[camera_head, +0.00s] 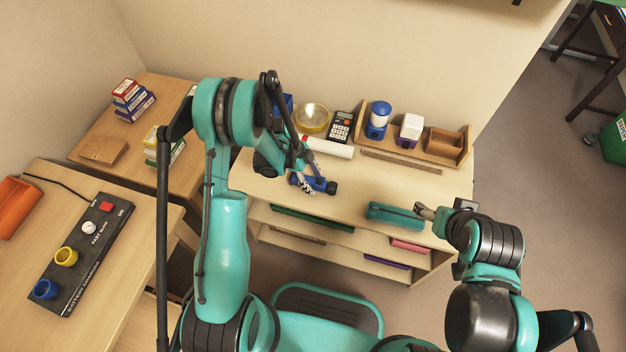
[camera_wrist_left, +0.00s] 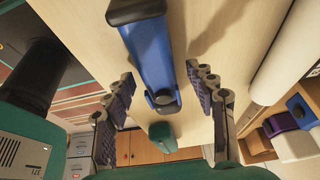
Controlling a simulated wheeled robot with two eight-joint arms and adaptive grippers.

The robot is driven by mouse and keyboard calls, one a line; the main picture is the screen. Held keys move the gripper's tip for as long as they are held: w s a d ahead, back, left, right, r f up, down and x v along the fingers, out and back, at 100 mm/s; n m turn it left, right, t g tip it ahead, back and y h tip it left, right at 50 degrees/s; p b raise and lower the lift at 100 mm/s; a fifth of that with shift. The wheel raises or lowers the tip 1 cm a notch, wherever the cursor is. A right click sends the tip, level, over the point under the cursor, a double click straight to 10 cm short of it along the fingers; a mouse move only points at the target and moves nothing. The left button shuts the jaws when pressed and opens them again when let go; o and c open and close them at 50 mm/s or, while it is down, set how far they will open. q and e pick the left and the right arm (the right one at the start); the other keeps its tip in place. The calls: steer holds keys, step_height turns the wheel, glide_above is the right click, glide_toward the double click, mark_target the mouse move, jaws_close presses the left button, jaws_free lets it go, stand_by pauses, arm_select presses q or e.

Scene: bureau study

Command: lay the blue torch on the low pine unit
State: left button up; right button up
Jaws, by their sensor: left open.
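The blue torch (camera_head: 328,187) lies on the top of a pale wooden unit (camera_head: 350,205) with open shelf slots in its front. In the left wrist view the torch (camera_wrist_left: 150,55) shows a blue body and a dark end. My left gripper (camera_head: 303,182) is open over it; in the wrist view its fingers (camera_wrist_left: 163,92) stand on either side of the torch's near end, with gaps. My right gripper (camera_head: 426,212) is beside a teal case on the same top; its jaws are too small to read. A lower wooden unit (camera_head: 100,130) stands at the left; I cannot tell which is the low pine unit.
The teal case (camera_head: 393,216) lies near the top's front edge. A white roll (camera_head: 328,148), a yellow bowl (camera_head: 312,118), a calculator (camera_head: 341,126) and a wooden organiser (camera_head: 450,150) line the back. Boxes (camera_head: 132,100) stand on the left unit, which has bare patches.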

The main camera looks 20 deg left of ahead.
arm_select(q)
steer(key=p+v, duration=0.4)
steer(key=v, duration=0.6)
steer(key=shift+a+r, duration=0.15)
steer(key=shift+r, duration=0.1)
steer(key=s+r+n+t+y, duration=0.1)
steer(key=s+r+n, duration=0.15)
steer(key=r, duration=0.35)
steer(key=s+d+r+n+t+y, duration=0.1)
steer(key=r+n, duration=0.2)
steer(key=r, duration=0.2)
steer(key=s+r+n+t, duration=0.1)
steer(key=s+r+n, duration=0.15)
steer(key=r, duration=0.35)
steer(key=s+r+n+t+y, duration=0.2)
steer(key=s+r+n+t, duration=0.2)
steer(key=s+n, duration=0.6)
steer(key=v, duration=0.2)
steer(key=shift+d+r, duration=0.2)
steer(key=shift+r, duration=0.2)
arm_select(e)
step_height(320, 180, up, 5)
steer(key=shift+f, duration=0.1)
arm_select(q)
steer(key=shift+c, duration=0.2)
arm_select(e)
steer(key=shift+c, duration=0.3)
